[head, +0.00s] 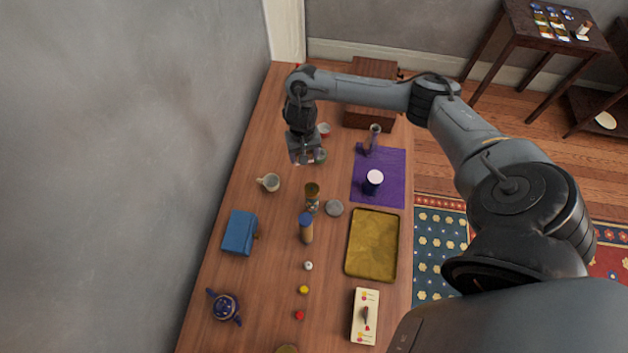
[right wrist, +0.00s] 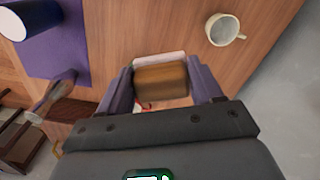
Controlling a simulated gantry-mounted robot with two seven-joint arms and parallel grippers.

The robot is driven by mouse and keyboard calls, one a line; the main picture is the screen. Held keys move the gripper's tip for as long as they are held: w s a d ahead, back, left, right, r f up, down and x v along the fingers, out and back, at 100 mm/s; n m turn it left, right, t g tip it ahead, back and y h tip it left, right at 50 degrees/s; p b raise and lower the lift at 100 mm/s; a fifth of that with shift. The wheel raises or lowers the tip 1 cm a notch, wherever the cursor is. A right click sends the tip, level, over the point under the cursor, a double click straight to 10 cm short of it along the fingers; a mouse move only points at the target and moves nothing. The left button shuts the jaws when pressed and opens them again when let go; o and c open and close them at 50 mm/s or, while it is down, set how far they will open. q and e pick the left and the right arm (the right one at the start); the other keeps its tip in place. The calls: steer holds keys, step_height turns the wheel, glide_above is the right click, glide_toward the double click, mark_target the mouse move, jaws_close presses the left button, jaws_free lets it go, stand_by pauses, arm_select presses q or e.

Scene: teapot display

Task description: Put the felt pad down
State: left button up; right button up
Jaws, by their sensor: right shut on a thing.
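My right gripper (head: 304,152) is above the far part of the wooden table in the head view. In the right wrist view my right gripper (right wrist: 160,85) is shut on a small brown block with a pale layer along its far edge, which I take for the felt pad (right wrist: 160,82). In the head view only a pale bit of the felt pad (head: 299,158) shows below the fingers. The wrist hides the rest. Whether it touches the tabletop I cannot tell. My left gripper is in neither view.
A cream cup (head: 270,182) stands near the wall side. A purple cloth (head: 393,190) bears a dark jar (head: 373,181). A gold tray (head: 372,246) lies nearer. Bare table lies left of the gripper.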

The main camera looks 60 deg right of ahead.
steer(key=s+f, duration=0.2)
steer(key=f, duration=0.1)
steer(key=s+d+f+b, duration=0.1)
steer(key=s+f, duration=0.1)
steer(key=f, duration=0.2)
steer(key=s+f+b, duration=0.1)
steer(key=s+f, duration=0.2)
steer(key=f, duration=0.1)
steer(key=shift+d, duration=0.3)
steer(key=shift+f+b, duration=1.05)
steer(key=shift+f, duration=1.3)
steer(key=shift+w, duration=0.1)
steer(key=o, duration=1.1)
steer(key=shift+f, duration=0.1)
